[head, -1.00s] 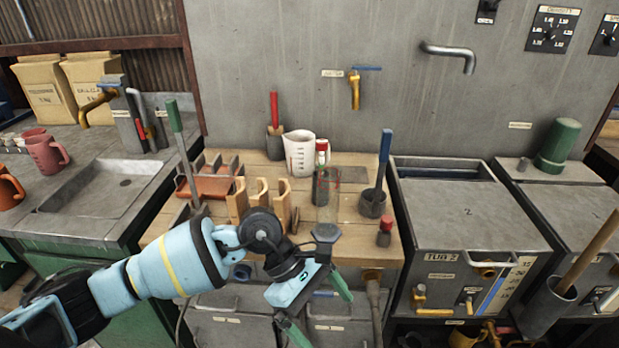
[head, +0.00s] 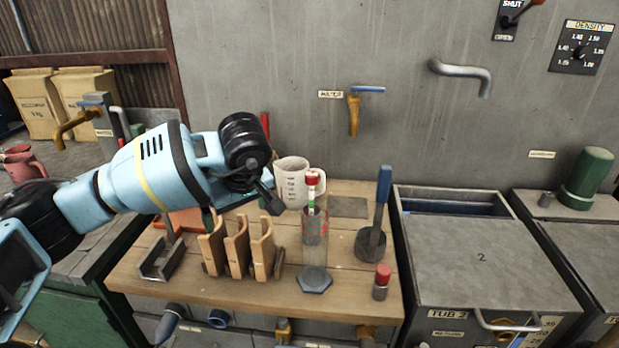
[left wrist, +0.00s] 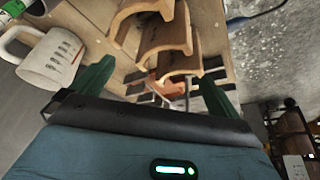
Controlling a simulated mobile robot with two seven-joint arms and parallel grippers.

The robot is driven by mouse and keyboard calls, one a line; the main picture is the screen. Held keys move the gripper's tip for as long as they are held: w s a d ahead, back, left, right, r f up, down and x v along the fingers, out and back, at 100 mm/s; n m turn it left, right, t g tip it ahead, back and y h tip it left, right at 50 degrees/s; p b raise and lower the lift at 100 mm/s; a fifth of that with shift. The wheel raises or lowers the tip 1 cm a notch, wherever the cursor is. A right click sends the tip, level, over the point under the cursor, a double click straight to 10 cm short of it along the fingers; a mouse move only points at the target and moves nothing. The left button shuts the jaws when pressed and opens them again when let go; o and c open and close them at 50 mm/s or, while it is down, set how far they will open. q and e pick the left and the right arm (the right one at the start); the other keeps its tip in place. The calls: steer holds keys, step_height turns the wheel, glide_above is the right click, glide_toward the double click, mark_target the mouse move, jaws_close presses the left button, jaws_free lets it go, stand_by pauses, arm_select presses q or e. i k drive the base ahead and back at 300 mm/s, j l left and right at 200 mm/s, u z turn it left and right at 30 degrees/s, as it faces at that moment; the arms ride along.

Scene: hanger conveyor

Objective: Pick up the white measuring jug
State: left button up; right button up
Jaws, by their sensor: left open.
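The white measuring jug (head: 291,185) stands upright at the back of the wooden bench, its handle to the right. Black graduation marks show on its side. My left arm partly covers its left side in the head view. It also shows at the upper left of the left wrist view (left wrist: 50,60), beside one finger. My left gripper (left wrist: 157,88) is open, with its two green fingers spread and nothing between them in its grip. In the head view the gripper is mostly hidden behind its own wrist, to the left of the jug. My right gripper is not in view.

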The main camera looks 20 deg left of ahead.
mark_target(302, 184)
steer(key=i+l, duration=0.1)
steer(key=i, duration=0.35)
steer(key=i+l, duration=0.1)
steer(key=i, duration=0.3)
